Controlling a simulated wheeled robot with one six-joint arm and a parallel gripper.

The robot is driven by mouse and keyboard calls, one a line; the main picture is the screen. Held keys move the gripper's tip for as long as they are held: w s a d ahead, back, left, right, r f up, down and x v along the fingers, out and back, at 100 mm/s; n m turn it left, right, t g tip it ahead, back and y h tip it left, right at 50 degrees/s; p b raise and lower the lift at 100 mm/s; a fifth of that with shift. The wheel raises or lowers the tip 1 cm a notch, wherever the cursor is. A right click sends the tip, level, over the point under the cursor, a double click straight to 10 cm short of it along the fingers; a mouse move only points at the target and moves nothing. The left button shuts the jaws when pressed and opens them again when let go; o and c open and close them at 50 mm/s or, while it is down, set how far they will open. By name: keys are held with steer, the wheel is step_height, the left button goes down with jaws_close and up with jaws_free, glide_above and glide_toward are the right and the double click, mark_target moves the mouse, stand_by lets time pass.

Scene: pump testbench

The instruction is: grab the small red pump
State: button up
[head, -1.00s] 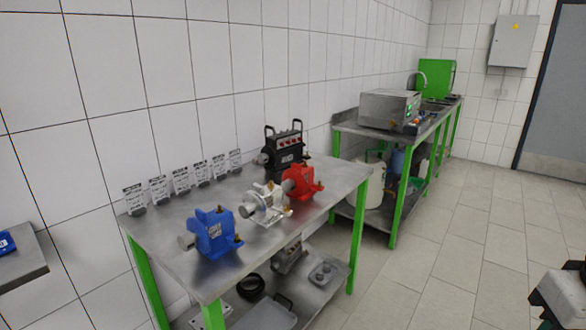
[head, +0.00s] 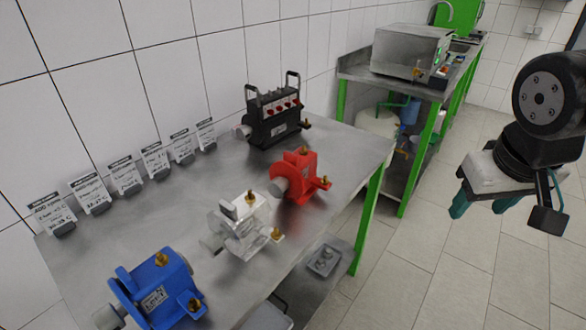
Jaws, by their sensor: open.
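The small red pump (head: 300,176) stands on the steel table (head: 342,160) near its right end, with brass fittings and a grey cylindrical end on its left. It is between the black pump and the silver pump. My gripper (head: 484,212) is at the right of the head view, over the floor and well apart from the table. Its teal fingers point down, are open and hold nothing.
A silver pump (head: 240,226) and a blue pump (head: 158,290) stand in front of the red one; a black pump (head: 274,116) with two handles stands behind. Several label cards (head: 125,176) line the wall. A second bench (head: 356,76) stands beyond. Floor between table and gripper is clear.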

steer(key=w+n+t, duration=0.2)
steer(key=w+t, duration=0.1)
steer(key=w, duration=0.9)
steer(key=n+t+y, duration=0.1)
steer(key=n+y, duration=0.8)
steer(key=y, duration=0.4)
glide_toward(290, 156)
steer(key=w+a, duration=0.1)
steer(key=a, duration=0.2)
steer(key=x, duration=0.5)
steer(key=f+x, duration=0.1)
steer(key=x, duration=0.1)
steer(key=shift+w+d+f, duration=0.1)
steer(key=shift+w+d, duration=0.1)
jaws_close()
